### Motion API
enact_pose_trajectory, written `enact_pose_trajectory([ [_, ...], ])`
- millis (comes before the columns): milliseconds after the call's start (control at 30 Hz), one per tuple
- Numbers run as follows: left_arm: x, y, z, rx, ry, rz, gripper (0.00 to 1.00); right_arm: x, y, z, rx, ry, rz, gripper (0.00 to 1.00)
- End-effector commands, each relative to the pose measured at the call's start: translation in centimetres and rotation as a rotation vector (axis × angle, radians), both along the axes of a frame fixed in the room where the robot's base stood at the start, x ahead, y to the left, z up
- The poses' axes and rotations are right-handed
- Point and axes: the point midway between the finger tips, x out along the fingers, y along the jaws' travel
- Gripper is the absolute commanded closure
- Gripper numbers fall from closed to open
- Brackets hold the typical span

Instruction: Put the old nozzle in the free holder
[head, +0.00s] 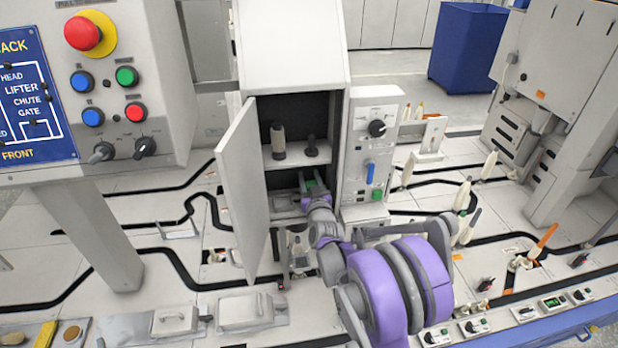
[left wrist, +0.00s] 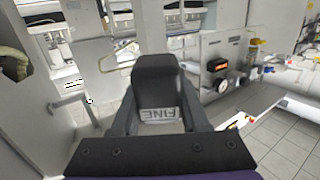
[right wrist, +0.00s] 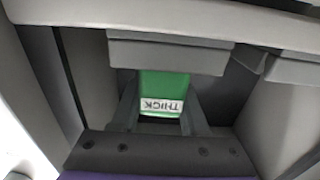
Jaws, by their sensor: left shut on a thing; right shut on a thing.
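My right gripper (head: 308,190) reaches into the lower compartment of the open white cabinet (head: 292,75). It is shut on a green block labelled THICK (right wrist: 165,83), which looks like a nozzle. The block's far end is hidden under a grey bracket (right wrist: 170,52) in the right wrist view; I cannot tell whether it is seated. My left gripper (left wrist: 158,118) is shut on a dark block labelled FINE (left wrist: 157,78), also nozzle-like. The left gripper is outside the head view. I cannot tell which block is the old nozzle, nor clearly make out a free holder.
The cabinet door (head: 246,190) stands open on the left. A pale bobbin-like piece (head: 278,141) and a dark piece (head: 311,146) stand on the upper shelf. A control box (head: 371,145) adjoins the cabinet on the right. A button panel (head: 115,85) stands at the left.

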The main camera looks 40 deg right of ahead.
Motion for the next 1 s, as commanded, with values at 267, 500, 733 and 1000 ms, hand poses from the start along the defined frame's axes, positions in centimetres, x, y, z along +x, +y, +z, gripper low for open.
enact_pose_trajectory([
  [267, 0.09, 0.00, -0.77, 0.000, 0.002, 0.000, 1.00, 0.00, -0.02, -0.85, 0.000, 0.000, 0.000, 1.00],
  [500, 0.09, 0.00, -0.75, 0.000, 0.002, 0.000, 1.00, -0.01, -0.02, -0.84, 0.000, 0.000, 0.000, 1.00],
  [733, 0.09, 0.00, -0.75, 0.000, 0.002, 0.000, 1.00, 0.00, -0.01, -0.84, 0.000, 0.000, 0.000, 1.00],
  [1000, 0.09, 0.00, -0.75, 0.000, 0.002, 0.000, 1.00, 0.00, -0.01, -0.85, 0.000, 0.000, 0.000, 0.21],
])
